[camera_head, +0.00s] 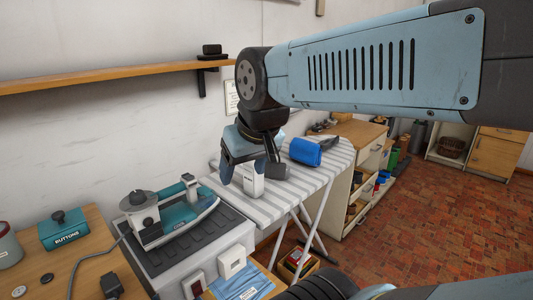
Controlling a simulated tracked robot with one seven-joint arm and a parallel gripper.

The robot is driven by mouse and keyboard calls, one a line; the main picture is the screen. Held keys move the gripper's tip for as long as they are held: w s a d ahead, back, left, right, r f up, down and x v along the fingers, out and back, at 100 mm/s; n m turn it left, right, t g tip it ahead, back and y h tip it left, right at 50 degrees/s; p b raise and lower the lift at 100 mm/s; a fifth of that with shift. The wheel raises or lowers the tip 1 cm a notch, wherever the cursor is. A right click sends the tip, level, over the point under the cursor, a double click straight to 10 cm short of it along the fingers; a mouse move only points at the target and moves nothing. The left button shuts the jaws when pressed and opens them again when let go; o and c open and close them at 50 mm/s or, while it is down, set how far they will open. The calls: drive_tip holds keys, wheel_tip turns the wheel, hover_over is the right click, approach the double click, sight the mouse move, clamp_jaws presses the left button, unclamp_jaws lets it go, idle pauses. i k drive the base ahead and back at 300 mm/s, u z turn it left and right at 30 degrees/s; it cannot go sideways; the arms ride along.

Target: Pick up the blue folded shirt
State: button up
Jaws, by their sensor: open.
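My gripper (252,174) is open and points down over the striped ironing board (305,178), well above and behind the cloth. A small white container (253,186) with dark print shows between the fingertips. I cannot tell whether the fingers touch it.
A bright blue rounded item (305,152) lies farther along the board. A teal and white appliance (165,210) stands left on a dark ribbed mat. A teal buttons box (63,230) sits on the wooden table. The brick floor (430,230) is clear at right.

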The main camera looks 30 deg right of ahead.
sight(305, 152)
drive_tip(key=z, duration=1.15)
drive_tip(key=k, duration=0.75)
drive_tip(key=u, duration=0.3)
drive_tip(key=i, duration=1.3)
drive_tip(key=u, duration=0.1)
